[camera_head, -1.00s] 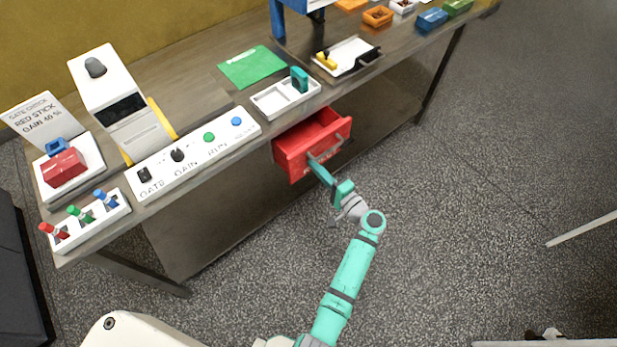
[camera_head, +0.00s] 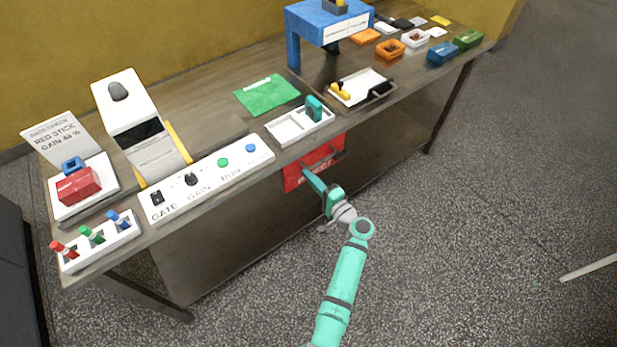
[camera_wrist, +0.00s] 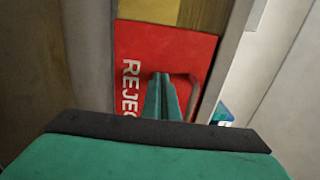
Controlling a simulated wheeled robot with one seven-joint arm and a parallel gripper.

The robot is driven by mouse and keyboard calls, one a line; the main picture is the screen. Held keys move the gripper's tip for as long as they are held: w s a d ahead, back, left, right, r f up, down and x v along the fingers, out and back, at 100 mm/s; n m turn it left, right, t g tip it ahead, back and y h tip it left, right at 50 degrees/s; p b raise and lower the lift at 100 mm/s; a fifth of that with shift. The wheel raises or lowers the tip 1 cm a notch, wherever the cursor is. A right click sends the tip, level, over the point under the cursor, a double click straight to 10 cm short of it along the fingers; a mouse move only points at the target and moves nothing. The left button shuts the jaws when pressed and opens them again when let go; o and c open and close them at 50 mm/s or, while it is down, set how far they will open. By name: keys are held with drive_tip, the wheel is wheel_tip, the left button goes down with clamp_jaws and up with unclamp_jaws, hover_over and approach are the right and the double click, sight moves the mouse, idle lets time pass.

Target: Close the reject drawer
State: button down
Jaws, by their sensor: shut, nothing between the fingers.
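The red reject drawer (camera_head: 300,177) is under the front edge of the table. Its front panel sits about flush with the table edge in the head view, and its open inside no longer shows there. In the wrist view the drawer front (camera_wrist: 137,48) shows white lettering, partly hidden by my fingers, and a handle at the right. My gripper (camera_head: 306,171) is shut and empty, with its fingertips at the drawer front. In the wrist view the shut fingers (camera_wrist: 160,80) point at the panel beside the handle; contact is hard to tell.
The table (camera_head: 225,100) carries a control panel (camera_head: 205,180) with knobs and buttons, a white tray (camera_head: 285,130), a green sheet (camera_head: 267,95) and a blue stand (camera_head: 330,25). Several small bins stand at the far right. The floor in front is clear.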

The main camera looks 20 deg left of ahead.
drive_tip(key=shift+w+a+r, duration=0.2)
drive_tip(key=shift+a, duration=0.25)
drive_tip(key=v, duration=1.5)
drive_tip(key=shift+f, duration=0.2)
